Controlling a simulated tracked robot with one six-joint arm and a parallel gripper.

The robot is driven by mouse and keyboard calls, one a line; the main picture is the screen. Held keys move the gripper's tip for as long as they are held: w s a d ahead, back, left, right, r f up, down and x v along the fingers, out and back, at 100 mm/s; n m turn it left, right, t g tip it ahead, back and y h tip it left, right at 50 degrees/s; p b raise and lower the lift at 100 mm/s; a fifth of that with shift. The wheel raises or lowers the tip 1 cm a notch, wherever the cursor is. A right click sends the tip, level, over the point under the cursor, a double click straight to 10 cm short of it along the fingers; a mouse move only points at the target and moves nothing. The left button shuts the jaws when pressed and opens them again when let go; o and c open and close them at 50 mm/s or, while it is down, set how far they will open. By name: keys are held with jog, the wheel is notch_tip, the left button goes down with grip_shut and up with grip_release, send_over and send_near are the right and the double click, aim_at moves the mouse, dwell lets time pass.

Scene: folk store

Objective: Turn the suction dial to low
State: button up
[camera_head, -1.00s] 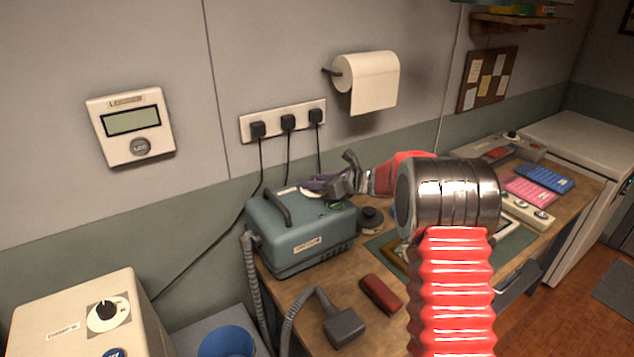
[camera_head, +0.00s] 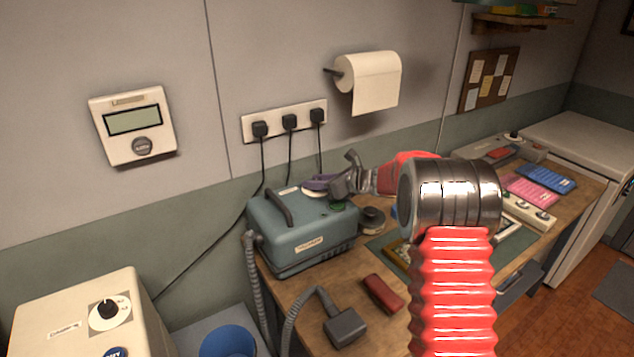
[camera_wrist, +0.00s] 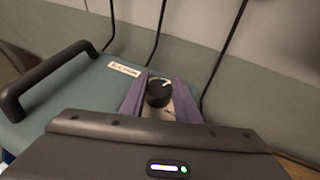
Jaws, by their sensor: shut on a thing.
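The suction unit (camera_head: 300,237) is a teal box with a black handle, on the wooden bench against the wall. Its black round dial (camera_wrist: 158,94) has a white mark, which points to the upper right in the wrist view. My gripper (camera_head: 318,184) is over the top of the unit, near its back right. In the wrist view, the purple fingers of my gripper (camera_wrist: 160,97) are shut on the dial, one on each side. The scale around the dial is mostly hidden, and its markings are too small to read.
A grey hose runs from the unit to a grey nozzle (camera_head: 345,327) at the bench front. A red block (camera_head: 382,293) lies beside it. A dark round object (camera_head: 371,220) stands close right of the unit. Black cords hang from the socket strip (camera_head: 285,121) behind.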

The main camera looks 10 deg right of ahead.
jog(key=shift+w+d+n+y, duration=0.15)
jog(key=shift+d+n+y, duration=0.25)
jog(key=shift+n+g+y, duration=0.7)
jog(key=shift+n+g, duration=0.3)
jog(key=shift+g, duration=0.1)
jog(key=shift+r+n+g+y, duration=0.1)
jog(key=shift+n+g+y, duration=0.6)
jog(key=shift+n+g, duration=0.45)
jog(key=shift+a+r+n, duration=0.1)
jog(key=shift+n, duration=0.15)
jog(key=o, duration=1)
jog(key=shift+g, duration=0.35)
jog(key=shift+a, duration=0.15)
